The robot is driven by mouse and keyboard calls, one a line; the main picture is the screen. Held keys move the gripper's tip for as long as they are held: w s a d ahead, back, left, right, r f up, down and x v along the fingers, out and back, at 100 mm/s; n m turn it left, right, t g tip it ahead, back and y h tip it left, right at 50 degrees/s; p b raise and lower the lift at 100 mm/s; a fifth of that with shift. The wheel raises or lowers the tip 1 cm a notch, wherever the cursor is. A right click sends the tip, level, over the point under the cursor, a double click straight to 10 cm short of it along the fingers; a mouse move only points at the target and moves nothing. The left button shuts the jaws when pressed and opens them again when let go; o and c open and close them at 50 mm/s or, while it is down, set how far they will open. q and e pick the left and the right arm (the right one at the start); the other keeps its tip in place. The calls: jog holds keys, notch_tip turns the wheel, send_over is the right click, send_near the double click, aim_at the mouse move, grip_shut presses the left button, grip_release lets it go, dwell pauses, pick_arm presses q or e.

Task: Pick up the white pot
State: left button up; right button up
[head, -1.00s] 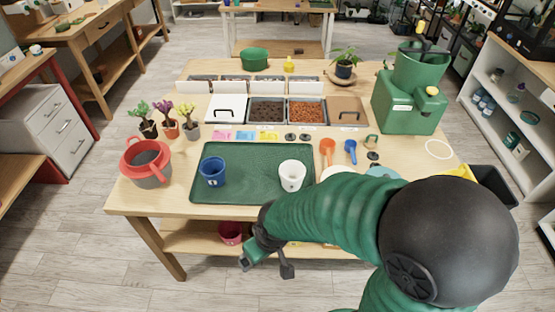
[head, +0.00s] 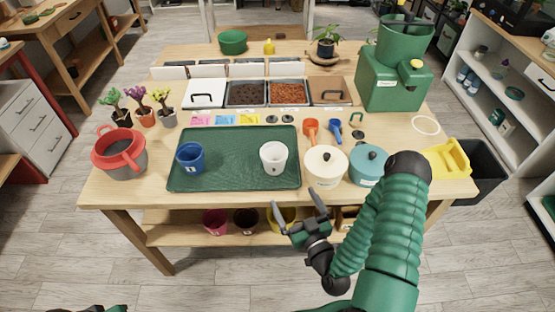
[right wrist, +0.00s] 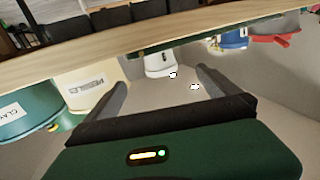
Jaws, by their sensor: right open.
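The white pot (head: 273,158) stands upright on the right part of the green tray (head: 232,180). A blue pot (head: 190,157) stands on the tray's left part. My right gripper (head: 297,203) is open and empty, in front of the table's near edge, below and nearer than the white pot. In the right wrist view the white pot (right wrist: 158,64) shows beyond the space between the open fingers (right wrist: 162,80), well apart from them. The blue pot (right wrist: 233,38) shows farther right there. No left fingers show; only a dark and green bit of me shows at the bottom left.
A cream canister (head: 326,167) and a teal canister (head: 368,165) stand right of the tray. Bins of soil (head: 246,93) and clay pellets (head: 288,93) lie behind. Several pots, one magenta (head: 215,221), sit on the lower shelf.

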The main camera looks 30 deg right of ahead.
jog(key=b, duration=0.6)
send_near(279, 167)
jog(key=shift+w+a+f, duration=0.15)
jog(key=shift+w+f, duration=0.1)
jog(key=shift+w, duration=0.2)
jog(key=shift+w+a+f, duration=0.15)
jog(key=shift+w+f, duration=0.15)
jog(key=shift+w, duration=0.2)
jog(key=w+d, duration=0.1)
jog(key=w, duration=0.2)
jog(key=w+d, duration=0.1)
jog(key=w, duration=0.1)
jog(key=shift+d+r, duration=0.15)
jog(key=shift+d, duration=0.15)
jog(key=shift+w+d, duration=0.15)
jog(key=shift+w, duration=0.2)
jog(key=w, duration=0.2)
jog(key=w+r, duration=0.1)
jog(key=w, duration=0.1)
jog(key=shift+w+f, duration=0.15)
jog(key=shift+w, duration=0.2)
jog(key=shift+d, duration=0.25)
jog(key=c, duration=0.4)
jog(key=shift+a, duration=0.2)
jog(key=c, duration=1.1)
